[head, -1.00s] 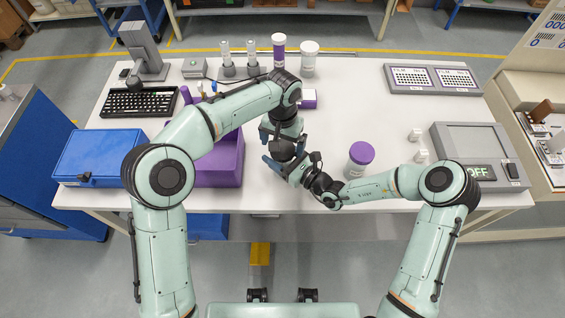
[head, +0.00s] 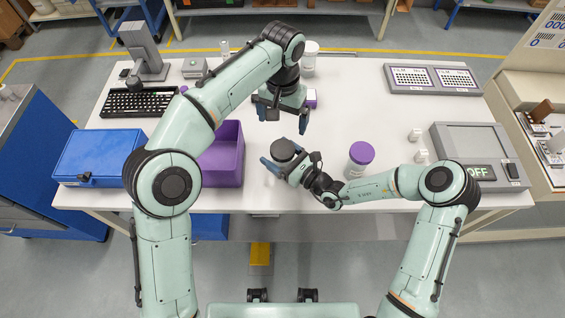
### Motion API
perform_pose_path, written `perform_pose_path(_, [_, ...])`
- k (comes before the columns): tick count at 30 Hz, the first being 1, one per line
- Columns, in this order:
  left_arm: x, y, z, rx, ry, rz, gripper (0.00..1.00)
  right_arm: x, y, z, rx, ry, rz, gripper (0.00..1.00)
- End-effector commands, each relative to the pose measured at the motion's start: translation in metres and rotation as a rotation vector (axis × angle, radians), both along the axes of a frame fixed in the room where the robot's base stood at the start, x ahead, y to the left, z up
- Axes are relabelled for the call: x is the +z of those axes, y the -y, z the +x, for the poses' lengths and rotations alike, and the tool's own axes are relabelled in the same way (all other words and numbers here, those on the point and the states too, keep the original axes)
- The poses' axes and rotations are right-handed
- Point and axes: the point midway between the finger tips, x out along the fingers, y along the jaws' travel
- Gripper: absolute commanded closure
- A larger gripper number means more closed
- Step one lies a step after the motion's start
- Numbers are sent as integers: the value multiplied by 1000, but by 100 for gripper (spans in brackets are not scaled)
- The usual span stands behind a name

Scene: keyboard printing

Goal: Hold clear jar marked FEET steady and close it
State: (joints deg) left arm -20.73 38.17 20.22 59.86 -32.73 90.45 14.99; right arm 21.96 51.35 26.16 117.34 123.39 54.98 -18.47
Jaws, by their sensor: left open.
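A jar with a dark grey lid (head: 283,149) stands near the front middle of the table, in the head view. The lid sits on top of it. The jar's body is mostly hidden below the lid and by my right gripper, and no marking can be read. My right gripper (head: 284,161) has its blue fingers around the jar, one on each side, and appears shut on it. My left gripper (head: 282,117) is open and empty, above and behind the lid, apart from it, with its fingers spread.
A white jar with a purple lid (head: 359,158) stands right of my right gripper. A purple bin (head: 229,165) is at left, beside a blue case (head: 98,157). A grey device reading OFF (head: 470,143) and small white blocks are at right.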

Motion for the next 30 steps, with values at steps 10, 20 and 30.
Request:
perform_pose_path(10, [-1, 0, 0, 0, 0, 0, 0, 0, 1, -1, 0, 0, 0, 1])
perform_pose_path(20, [-16, 0, -4, 0, -10, 0, 0, -2, 42, -35, -3, -1, -3, 1])
perform_pose_path(30, [-27, 0, -7, 0, -16, 0, 0, -1, 92, -78, -2, 0, -1, 1])
